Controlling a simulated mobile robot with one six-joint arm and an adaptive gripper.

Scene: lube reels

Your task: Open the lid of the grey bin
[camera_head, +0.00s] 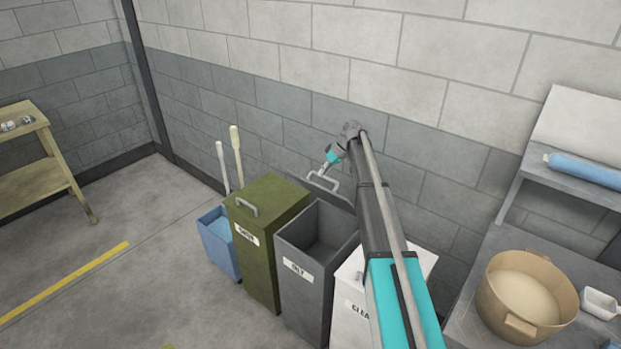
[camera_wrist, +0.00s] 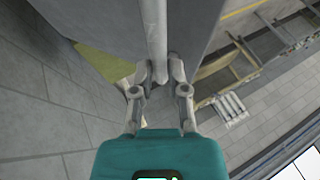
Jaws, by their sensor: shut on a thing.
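The grey bin (camera_head: 306,277) stands between a green bin and a white bin, with a label on its front. Its top is open and I see into its dark inside. Its lid (camera_head: 345,191) is swung up at the back, near the wall, with a light bar handle (camera_head: 323,183) on it. My gripper (camera_head: 331,166) is at this handle. In the wrist view, my gripper (camera_wrist: 161,75) is shut on the handle bar (camera_wrist: 155,35), with the grey lid (camera_wrist: 105,22) behind it.
The green bin (camera_head: 262,240) is shut, left of the grey one. The white bin (camera_head: 346,290) is partly hidden by my arm. A blue bin (camera_head: 218,248) stands far left. A counter with a tan tub (camera_head: 500,318) is at right.

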